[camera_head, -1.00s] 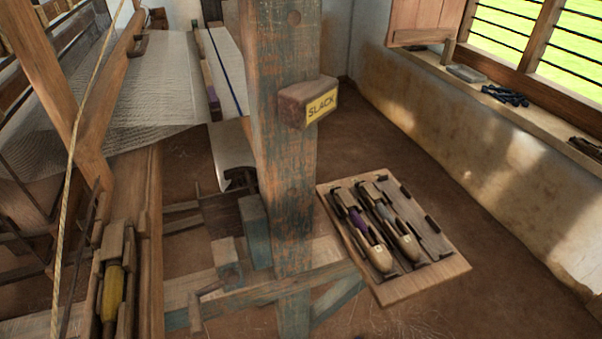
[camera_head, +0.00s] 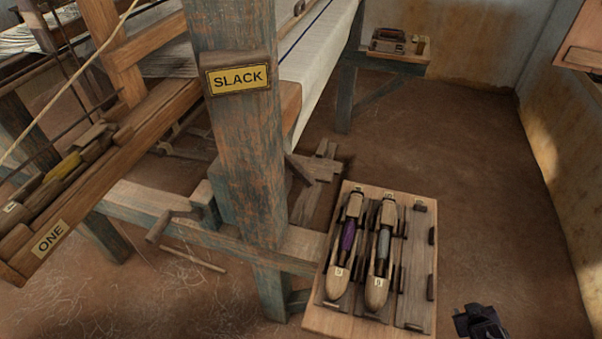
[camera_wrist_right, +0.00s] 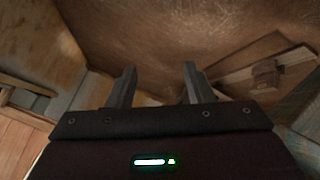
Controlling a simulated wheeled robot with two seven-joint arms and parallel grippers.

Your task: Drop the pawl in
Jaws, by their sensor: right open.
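I cannot pick out the pawl for certain. A wooden crank-like piece (camera_head: 172,224) and a block (camera_head: 206,204) sit on the blue-grey rail, left of the loom's front post (camera_head: 245,150). Dark wooden pieces (camera_head: 316,170) show low behind the post on its right. The post bears a block with a yellow SLACK sign (camera_head: 238,78). My right gripper (camera_head: 480,322) shows at the bottom edge, right of the shuttle tray, apart from the loom. In the right wrist view its two fingers (camera_wrist_right: 157,85) are spread with nothing between them. My left gripper is not in view.
A wooden tray (camera_head: 416,316) with two shuttles (camera_head: 341,265) (camera_head: 380,270) stands right of the post. A beam labelled ONE (camera_head: 50,238) holds a yellow-wound shuttle at left. A small stand (camera_head: 400,65) is at the back.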

